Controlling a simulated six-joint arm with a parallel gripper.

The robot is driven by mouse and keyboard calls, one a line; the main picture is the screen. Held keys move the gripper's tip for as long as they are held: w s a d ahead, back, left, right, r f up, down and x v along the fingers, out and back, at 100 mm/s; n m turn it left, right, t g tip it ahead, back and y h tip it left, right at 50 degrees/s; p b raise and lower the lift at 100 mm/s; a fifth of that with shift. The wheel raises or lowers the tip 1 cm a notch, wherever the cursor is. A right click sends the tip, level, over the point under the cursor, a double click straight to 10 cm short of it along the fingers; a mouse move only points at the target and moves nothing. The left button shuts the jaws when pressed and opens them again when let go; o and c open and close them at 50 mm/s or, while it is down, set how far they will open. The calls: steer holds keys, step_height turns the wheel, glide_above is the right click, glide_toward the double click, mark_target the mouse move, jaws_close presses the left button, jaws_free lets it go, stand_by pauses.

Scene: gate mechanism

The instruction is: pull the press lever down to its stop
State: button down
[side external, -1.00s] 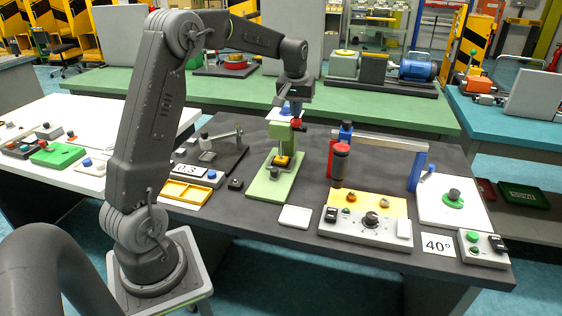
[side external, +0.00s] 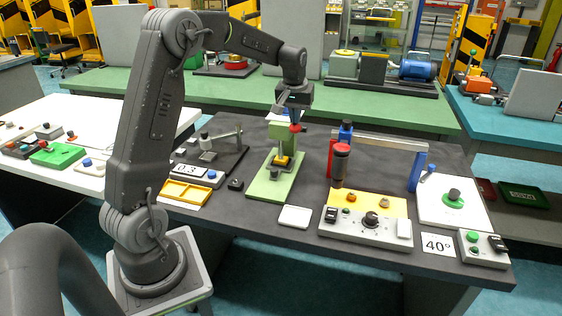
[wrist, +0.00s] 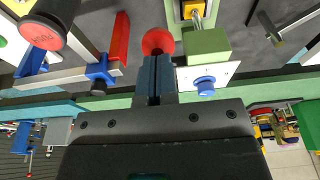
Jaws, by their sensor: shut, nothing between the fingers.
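The green press (side external: 282,131) stands on its light green base (side external: 262,188) on the dark table. The lever's red ball knob (side external: 297,128) is at the right side of the press head. In the wrist view the knob (wrist: 157,41) shows just past my fingertips, left of the green press head (wrist: 205,46). My gripper (side external: 294,122) points down from above, right at the knob; its fingers (wrist: 154,60) are shut and empty. The fingertips look touching or nearly touching the knob; exact contact cannot be told. Most of the lever arm is hidden.
A gate frame with a red post (side external: 331,158) and a blue post (side external: 417,171) stands right of the press. A dark red-topped cylinder (side external: 340,165) stands before it. A clamp fixture (side external: 215,145) sits to the left. A white pad (side external: 295,216) lies in front.

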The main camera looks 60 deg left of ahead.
mark_target(294, 127)
steer(key=shift+f, duration=0.1)
steer(key=shift+s+d+f, duration=0.25)
steer(key=shift+d+f, duration=0.05)
steer(key=shift+f, duration=0.55)
steer(key=shift+s+d+f, duration=0.15)
steer(key=shift+s+f, duration=0.05)
steer(key=shift+f, duration=0.7)
steer(key=shift+s+d+f, duration=0.1)
steer(key=shift+f, duration=0.75)
